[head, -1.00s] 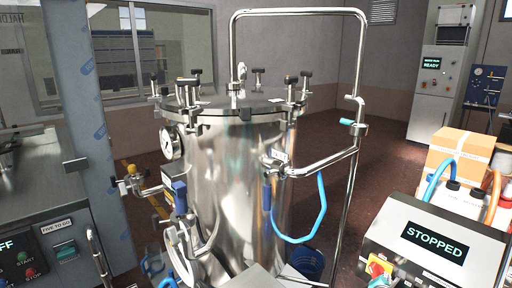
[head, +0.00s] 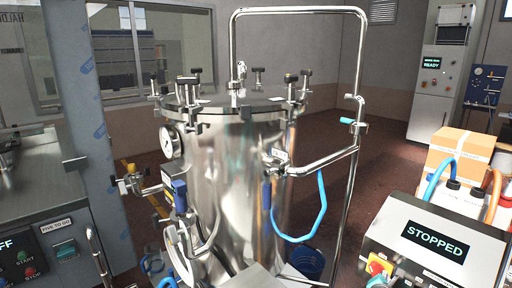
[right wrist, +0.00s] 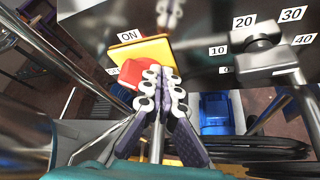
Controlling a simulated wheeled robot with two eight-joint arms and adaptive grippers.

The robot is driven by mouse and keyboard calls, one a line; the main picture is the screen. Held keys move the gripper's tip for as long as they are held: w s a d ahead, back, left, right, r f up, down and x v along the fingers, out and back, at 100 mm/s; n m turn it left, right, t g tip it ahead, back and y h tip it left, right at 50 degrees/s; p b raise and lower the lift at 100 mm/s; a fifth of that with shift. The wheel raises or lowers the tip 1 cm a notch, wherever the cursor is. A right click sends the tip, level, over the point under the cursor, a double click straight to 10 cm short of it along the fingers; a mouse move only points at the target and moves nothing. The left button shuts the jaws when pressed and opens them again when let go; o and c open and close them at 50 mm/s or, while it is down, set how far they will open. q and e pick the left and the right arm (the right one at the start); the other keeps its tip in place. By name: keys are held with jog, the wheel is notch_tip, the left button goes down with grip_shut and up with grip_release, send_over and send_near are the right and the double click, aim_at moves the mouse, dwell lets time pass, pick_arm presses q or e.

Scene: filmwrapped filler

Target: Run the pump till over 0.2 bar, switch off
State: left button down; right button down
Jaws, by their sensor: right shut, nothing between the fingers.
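The pump unit (head: 400,216) stands at the lower right of the head view, and its display (head: 434,245) reads STOPPED. Its red rotary switch (head: 377,267) sits on a yellow plate, which also shows in the right wrist view (right wrist: 155,52) with an ON label above the red knob (right wrist: 133,75). My right gripper (right wrist: 165,82) is shut and empty, its fingertips right at the knob's edge; I cannot tell whether they touch. It barely shows at the head view's bottom edge (head: 382,280). A round pressure gauge (head: 170,142) is on the steel vessel (head: 235,175); its reading is too small. My left gripper is out of view.
A blue hose (head: 320,210) hangs beside the vessel near a steel pipe frame (head: 352,160). A control panel (head: 50,250) is at left.

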jog(key=shift+w+a+r, duration=0.2)
jog(key=shift+a+r, duration=0.05)
jog(key=shift+r, duration=0.1)
jog(key=shift+w+a+r, duration=0.15)
jog(key=shift+w+r, duration=0.05)
jog(key=shift+w, duration=0.05)
jog(key=shift+w+a+r, duration=0.25)
jog(key=shift+w+a, duration=0.2)
jog(key=shift+w, duration=0.05)
jog(key=shift+w+a, duration=0.1)
jog(key=shift+w, duration=0.05)
jog(key=shift+r, duration=0.15)
dwell(0.4)
jog(key=shift+r, duration=0.3)
send_near(378, 267)
jog(key=shift+a+f, duration=0.1)
jog(key=shift+a, duration=0.9)
